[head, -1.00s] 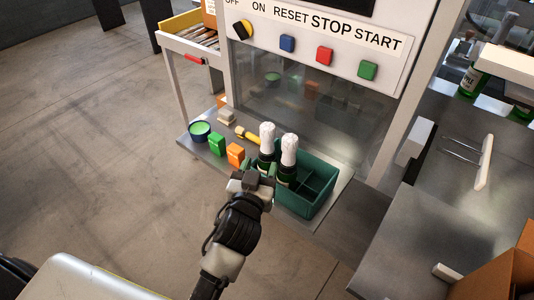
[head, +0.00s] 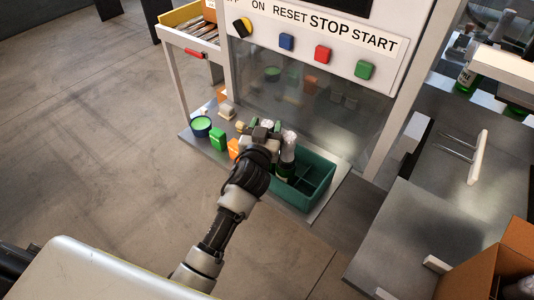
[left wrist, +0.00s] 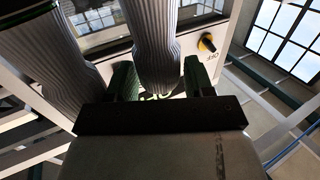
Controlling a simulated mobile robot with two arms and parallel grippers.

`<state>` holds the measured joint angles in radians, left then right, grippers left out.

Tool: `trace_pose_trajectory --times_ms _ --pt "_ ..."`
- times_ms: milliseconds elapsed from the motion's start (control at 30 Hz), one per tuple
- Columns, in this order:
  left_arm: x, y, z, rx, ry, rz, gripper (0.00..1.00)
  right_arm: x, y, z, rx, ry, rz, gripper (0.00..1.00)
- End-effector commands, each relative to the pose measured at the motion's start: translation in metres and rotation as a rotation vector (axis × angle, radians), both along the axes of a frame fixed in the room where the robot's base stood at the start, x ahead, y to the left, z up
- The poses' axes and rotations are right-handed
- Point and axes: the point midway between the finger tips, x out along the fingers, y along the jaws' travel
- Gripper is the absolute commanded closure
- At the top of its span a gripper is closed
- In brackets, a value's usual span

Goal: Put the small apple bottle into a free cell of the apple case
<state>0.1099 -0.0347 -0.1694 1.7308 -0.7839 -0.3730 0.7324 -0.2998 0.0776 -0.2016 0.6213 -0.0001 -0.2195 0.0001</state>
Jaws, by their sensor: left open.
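The dark green case (head: 322,186) with divided cells stands on the metal shelf; its right-hand cells look empty. A green bottle with a whitish foil top (head: 288,146) stands at the case's left side. A second foil-topped bottle (head: 267,123) is mostly hidden behind my left gripper (head: 263,130). I cannot tell which is the small apple bottle or whether the second one is in a cell. In the left wrist view, one ribbed foil top (left wrist: 153,40) rises between the open fingers (left wrist: 161,82), and another (left wrist: 50,50) is at the left. My right gripper is not in view.
The button panel (head: 310,45) is behind. A steel table (head: 420,210) with a cardboard box (head: 490,265) stands right.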

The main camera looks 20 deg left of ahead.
Motion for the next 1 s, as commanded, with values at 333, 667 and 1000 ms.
trace_pose_trajectory --times_ms 333,667,1000 --pt "-0.0001 0.0000 -0.0006 0.000 0.000 0.000 0.72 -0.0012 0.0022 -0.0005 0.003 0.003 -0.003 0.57" --pt "-0.0001 -0.0003 0.0009 0.000 -0.003 -0.001 1.00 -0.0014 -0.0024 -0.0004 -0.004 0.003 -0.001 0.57" --pt "0.0001 -0.0001 0.0064 0.000 -0.004 -0.001 1.00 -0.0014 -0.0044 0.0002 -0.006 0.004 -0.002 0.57"
